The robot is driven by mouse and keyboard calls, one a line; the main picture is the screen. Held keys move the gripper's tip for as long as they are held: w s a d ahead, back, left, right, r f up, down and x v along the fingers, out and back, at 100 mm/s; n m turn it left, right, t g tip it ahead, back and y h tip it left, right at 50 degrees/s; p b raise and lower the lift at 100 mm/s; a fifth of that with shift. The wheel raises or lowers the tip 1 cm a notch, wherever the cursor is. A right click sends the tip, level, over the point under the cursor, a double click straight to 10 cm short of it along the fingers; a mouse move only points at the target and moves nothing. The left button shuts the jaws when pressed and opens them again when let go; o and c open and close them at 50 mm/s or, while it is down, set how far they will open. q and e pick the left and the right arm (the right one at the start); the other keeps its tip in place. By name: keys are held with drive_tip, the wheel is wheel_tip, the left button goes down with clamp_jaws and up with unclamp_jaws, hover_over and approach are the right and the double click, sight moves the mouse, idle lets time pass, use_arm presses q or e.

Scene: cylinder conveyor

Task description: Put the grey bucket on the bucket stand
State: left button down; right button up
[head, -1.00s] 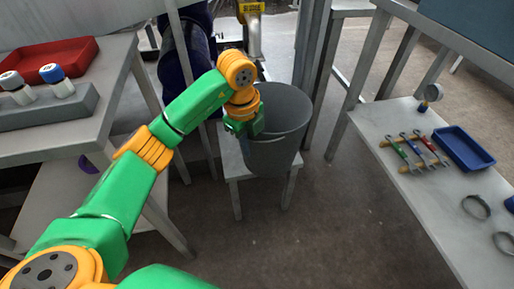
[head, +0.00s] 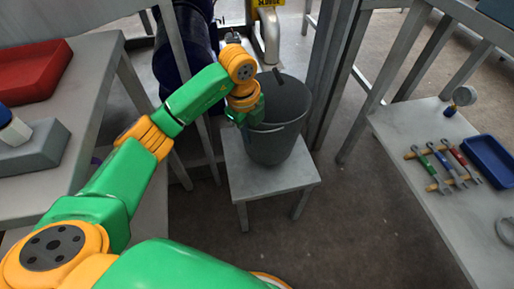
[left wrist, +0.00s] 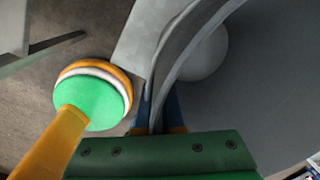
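The grey bucket (head: 278,140) is upright over the top of the small pale stool-like stand (head: 296,178) in the head view. Its base appears to be on the stand's top or just above it; I cannot tell which. My left gripper (head: 242,118) is at the left side of the bucket's rim. In the left wrist view the bucket wall (left wrist: 255,65) runs between the dark blue fingers of the gripper (left wrist: 161,118), which look closed on the rim. My right gripper is out of view.
A left-hand table carries a red tray (head: 32,70) and a grey block (head: 35,148). Metal posts (head: 335,75) stand behind the bucket. The floor in front is clear.

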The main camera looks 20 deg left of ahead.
use_arm(q)
wheel_tip(320, 180, down, 6)
drive_tip(key=shift+r+b, duration=0.2)
drive_tip(key=shift+b, duration=0.4)
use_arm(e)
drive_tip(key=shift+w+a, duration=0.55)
use_arm(q)
drive_tip(key=c, duration=1.1)
unclamp_jaws()
drive_tip(key=shift+s+f, duration=0.1)
drive_tip(key=shift+o, duration=0.2)
